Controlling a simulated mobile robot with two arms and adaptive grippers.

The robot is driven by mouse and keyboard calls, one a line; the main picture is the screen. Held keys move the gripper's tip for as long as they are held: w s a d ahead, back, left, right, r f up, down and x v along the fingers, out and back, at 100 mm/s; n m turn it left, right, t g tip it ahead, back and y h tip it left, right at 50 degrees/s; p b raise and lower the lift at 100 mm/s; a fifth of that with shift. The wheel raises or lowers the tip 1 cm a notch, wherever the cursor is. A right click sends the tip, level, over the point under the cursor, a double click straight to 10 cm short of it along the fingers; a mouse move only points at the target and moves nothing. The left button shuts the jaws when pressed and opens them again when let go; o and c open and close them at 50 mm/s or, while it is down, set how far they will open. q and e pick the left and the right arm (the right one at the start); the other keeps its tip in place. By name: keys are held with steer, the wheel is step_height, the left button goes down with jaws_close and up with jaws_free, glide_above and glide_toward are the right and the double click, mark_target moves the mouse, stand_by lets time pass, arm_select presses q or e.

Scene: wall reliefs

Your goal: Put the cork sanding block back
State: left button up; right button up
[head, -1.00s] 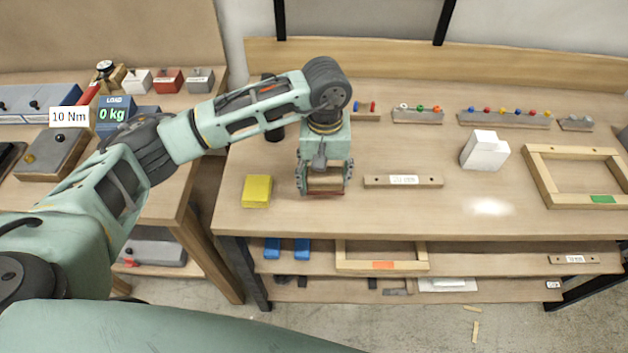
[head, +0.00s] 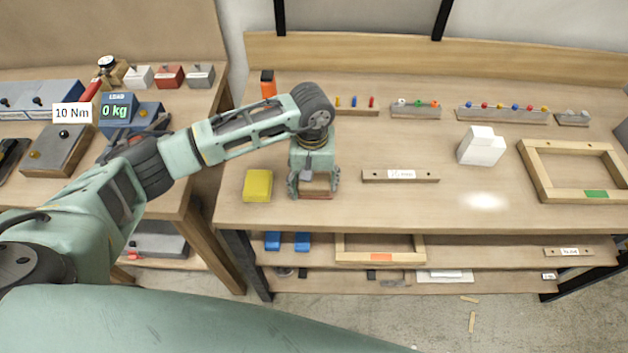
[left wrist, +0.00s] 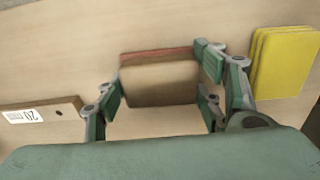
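The cork sanding block (head: 316,186) is a tan block with a reddish layer along one side. It is between the fingers of my left gripper (head: 314,188), low over the workbench (head: 400,215), beside a yellow block. In the left wrist view the cork block (left wrist: 160,82) fills the space between the finger pads of the left gripper (left wrist: 160,88), which look closed against its two ends. I cannot tell whether its underside touches the bench top. My right gripper is not in view.
The yellow block (head: 257,185) is close on the left of the gripper. A labelled wooden bar (head: 372,175) lies to the right, with a white block (head: 482,146) and a wooden frame (head: 535,180) farther right. Pegged racks (head: 502,115) stand behind. The bench front is clear.

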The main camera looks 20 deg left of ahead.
arm_select(q)
steer(key=o, duration=0.4)
steer(key=shift+r, duration=0.2)
steer(key=shift+w+r, duration=0.1)
steer(key=shift+r, duration=0.2)
step_height(320, 180, up, 11)
steer(key=b, duration=0.3)
steer(key=shift+a+r, duration=0.1)
steer(key=shift+r, duration=0.05)
